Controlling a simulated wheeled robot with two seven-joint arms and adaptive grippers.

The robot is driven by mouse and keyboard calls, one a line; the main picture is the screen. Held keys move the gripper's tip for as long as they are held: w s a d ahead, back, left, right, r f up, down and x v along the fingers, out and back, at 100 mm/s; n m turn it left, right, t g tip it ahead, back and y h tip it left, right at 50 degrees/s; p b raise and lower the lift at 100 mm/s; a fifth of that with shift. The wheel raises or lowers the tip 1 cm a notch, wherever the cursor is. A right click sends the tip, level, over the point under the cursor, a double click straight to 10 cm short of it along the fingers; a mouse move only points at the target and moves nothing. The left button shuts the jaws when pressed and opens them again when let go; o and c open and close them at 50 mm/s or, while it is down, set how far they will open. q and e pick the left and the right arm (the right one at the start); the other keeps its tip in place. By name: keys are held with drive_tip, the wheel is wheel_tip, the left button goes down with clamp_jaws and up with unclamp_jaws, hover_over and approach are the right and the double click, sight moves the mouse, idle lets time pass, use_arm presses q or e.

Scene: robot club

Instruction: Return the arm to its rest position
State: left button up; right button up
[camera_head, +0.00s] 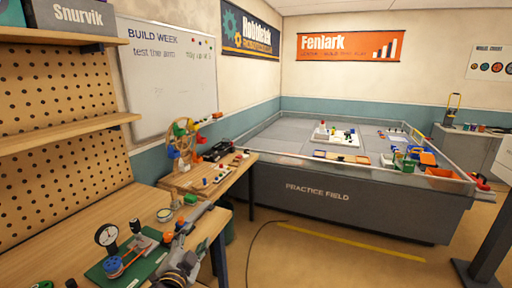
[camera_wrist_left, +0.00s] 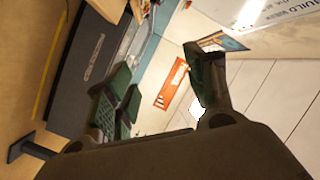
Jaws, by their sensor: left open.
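My left gripper (camera_head: 190,220) is low in the head view, above the front part of the wooden workbench (camera_head: 85,225). In the left wrist view its two fingers with green pads stand apart (camera_wrist_left: 165,90). Nothing is held between them; the far wall and banner show through the gap. The gripper is tilted and points out into the room. My right gripper is not in view.
A green board with a dial gauge (camera_head: 107,235) lies on the bench close to my left arm. A wooden wheel model (camera_head: 183,140) stands behind. The walled practice field (camera_head: 330,195) is beyond, with open floor (camera_head: 330,260) in front.

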use_arm(q)
drive_tip(key=s+a+f+n+g, duration=0.2)
drive_tip(key=s+f+n+g, duration=0.2)
drive_tip(key=s+f+g, duration=0.55)
drive_tip(key=s+a+f+n+g, duration=0.2)
drive_tip(key=s+f+n+g, duration=0.2)
drive_tip(key=s+f, duration=0.95)
wheel_tip(320, 180, down, 31)
drive_tip(key=s+a+g, duration=0.1)
drive_tip(key=s, duration=0.2)
drive_tip(key=s+a+f, duration=0.3)
drive_tip(key=s+f, duration=0.7)
drive_tip(key=s+a+f+g+y, duration=0.1)
drive_tip(key=s+a+f, duration=0.2)
drive_tip(key=s+f, duration=0.6)
drive_tip(key=shift+s+a+f+m, duration=0.4)
drive_tip(key=shift+s, duration=0.75)
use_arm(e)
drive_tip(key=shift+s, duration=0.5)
